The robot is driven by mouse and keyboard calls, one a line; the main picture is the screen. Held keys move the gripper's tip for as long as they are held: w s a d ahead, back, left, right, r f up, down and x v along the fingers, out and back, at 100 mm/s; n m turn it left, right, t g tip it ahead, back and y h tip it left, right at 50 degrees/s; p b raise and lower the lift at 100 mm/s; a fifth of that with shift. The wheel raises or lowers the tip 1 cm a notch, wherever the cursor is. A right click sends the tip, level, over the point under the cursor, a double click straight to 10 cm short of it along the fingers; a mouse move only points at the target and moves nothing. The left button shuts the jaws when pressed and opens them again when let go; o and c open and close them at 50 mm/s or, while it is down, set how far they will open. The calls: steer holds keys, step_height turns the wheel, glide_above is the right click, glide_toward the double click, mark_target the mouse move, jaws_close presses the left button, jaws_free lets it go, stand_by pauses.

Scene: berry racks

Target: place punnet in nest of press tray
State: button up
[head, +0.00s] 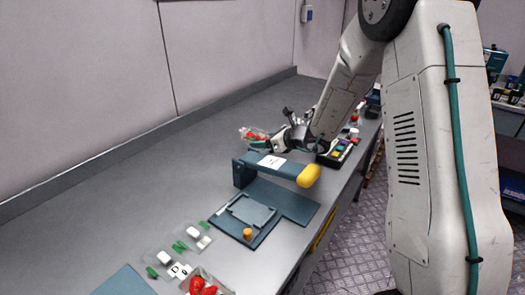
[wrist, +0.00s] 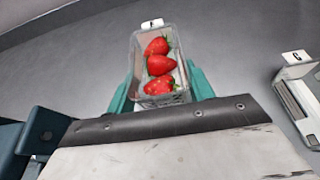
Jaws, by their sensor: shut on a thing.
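My gripper (wrist: 160,92) is shut on a clear punnet (wrist: 136,52) with red strawberries in it. In the wrist view its green fingers lie on both sides of the punnet, which bears a small white tag marked F. In the head view my gripper (head: 283,140) is beyond the press, with the held punnet (head: 247,131) at its left. The press has a dark teal arm with a yellow end (head: 309,175). Its flat tray (head: 285,203) lies in front, with a raised square nest (head: 251,210) that looks empty. I cannot tell whether the punnet touches the counter.
Another punnet of strawberries (head: 206,283) stands at the near edge of the head view. Small clear containers with white and green pieces (head: 192,236) lie left of the tray. A dark box of coloured items (head: 338,151) stands behind the press. The counter's left side (head: 120,190) is clear.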

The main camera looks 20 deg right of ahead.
steer(key=shift+f, duration=2.1)
steer(key=shift+f, duration=0.2)
steer(key=o, duration=1)
steer(key=shift+r, duration=0.15)
